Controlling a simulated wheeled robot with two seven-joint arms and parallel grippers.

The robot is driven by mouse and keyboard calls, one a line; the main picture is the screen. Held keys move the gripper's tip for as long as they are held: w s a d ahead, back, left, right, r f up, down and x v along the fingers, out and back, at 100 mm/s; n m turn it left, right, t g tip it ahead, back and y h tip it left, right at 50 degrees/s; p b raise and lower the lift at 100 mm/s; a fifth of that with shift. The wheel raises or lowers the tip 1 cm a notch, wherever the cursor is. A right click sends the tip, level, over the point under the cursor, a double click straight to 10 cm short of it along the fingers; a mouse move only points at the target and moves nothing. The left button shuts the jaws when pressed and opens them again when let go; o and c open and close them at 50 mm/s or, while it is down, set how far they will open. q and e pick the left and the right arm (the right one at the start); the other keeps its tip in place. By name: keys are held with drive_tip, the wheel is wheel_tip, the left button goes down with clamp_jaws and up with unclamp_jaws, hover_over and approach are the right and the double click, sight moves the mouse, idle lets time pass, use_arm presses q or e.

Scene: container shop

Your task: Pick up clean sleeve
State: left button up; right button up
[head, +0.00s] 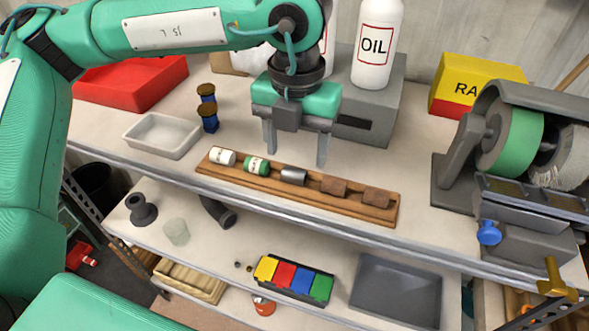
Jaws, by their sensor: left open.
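A wooden tray (345,212) lies on the bench top with a row of small cylinders in it. A smooth grey metal sleeve (294,175), the clean-looking one, lies on its side in the middle of the row. To its right are two rusty brown sleeves (334,186) (376,197). To its left are a green and white roll (256,165) and a white roll (222,156). My left gripper (296,157) is open and points down, its fingertips appearing just above and behind the grey sleeve. Nothing is between its fingers. My right gripper is not in view.
A grey box (385,110) with a white oil bottle (376,45) stands behind the gripper. A white tray (162,136) and two blue spools (208,116) are to the left. A bench grinder (465,150) is on the right. A shelf (215,262) runs below the bench front.

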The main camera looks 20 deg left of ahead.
sight(294, 170)
use_arm(q)
drive_tip(key=f+p, duration=0.1)
drive_tip(key=f, duration=0.2)
drive_tip(key=shift+a+f+p, duration=0.15)
drive_tip(key=shift+a+p, duration=0.05)
drive_tip(key=shift+p, duration=0.2)
drive_tip(key=shift+f, duration=0.55)
drive_tip(key=c, duration=1.1)
drive_tip(key=shift+r, duration=0.1)
